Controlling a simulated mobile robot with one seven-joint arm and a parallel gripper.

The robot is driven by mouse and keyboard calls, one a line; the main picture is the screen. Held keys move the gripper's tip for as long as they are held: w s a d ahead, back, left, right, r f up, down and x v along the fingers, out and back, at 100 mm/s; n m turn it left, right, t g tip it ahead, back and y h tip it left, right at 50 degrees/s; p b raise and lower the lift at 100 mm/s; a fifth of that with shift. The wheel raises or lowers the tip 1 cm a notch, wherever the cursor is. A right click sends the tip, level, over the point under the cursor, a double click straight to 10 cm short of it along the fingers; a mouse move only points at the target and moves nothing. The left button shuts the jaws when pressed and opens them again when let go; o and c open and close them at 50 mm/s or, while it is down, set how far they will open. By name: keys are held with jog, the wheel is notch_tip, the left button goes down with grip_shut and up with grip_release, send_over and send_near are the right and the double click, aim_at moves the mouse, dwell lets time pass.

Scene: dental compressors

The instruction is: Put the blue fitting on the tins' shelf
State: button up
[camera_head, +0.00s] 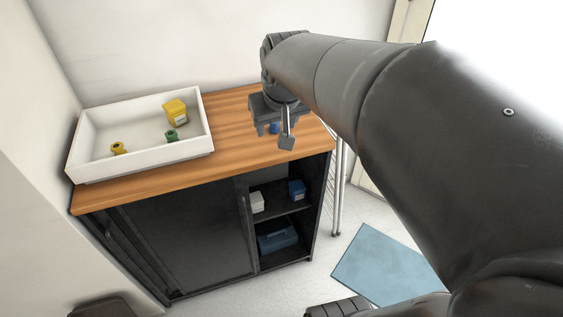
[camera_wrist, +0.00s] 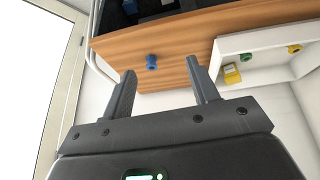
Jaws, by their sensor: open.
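The blue fitting (camera_head: 274,128) stands on the wooden top of the black cabinet, partly hidden behind my gripper in the head view. In the wrist view the blue fitting (camera_wrist: 151,62) shows whole, beyond and between the fingertips. My gripper (camera_head: 272,132) is open and empty above the worktop; its two fingers are spread apart in the wrist view (camera_wrist: 161,72). The upper shelf (camera_head: 281,206) in the cabinet's open right bay holds a white tin (camera_head: 257,202) at left and a blue tin (camera_head: 297,190) at right.
A white tray (camera_head: 203,122) on the worktop holds a yellow tin (camera_head: 176,111), a yellow fitting (camera_head: 118,148) and a green fitting (camera_head: 171,136). A blue toolbox (camera_head: 278,239) sits below the shelf. The sliding door (camera_head: 190,235) covers the cabinet's left side. A blue mat (camera_head: 385,265) lies on the floor.

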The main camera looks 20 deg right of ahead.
jog(key=s, duration=0.4)
jog(key=s+a+f, duration=0.1)
jog(key=s, duration=0.4)
jog(key=s+a+f, duration=0.1)
jog(key=s, duration=0.4)
jog(key=shift+s, duration=0.1)
jog(key=shift+o, duration=0.5)
jog(key=shift+s+a+f, duration=0.1)
jog(key=shift+s, duration=0.2)
send_over(274, 125)
jog(key=s+d, duration=0.1)
jog(key=s, duration=0.1)
notch_tip(274, 125, down, 9)
jog(key=shift+g, duration=0.3)
jog(key=x, duration=1)
jog(key=shift+s+a+f, duration=0.1)
jog(key=shift+a+f, duration=0.05)
jog(key=shift+a, duration=0.2)
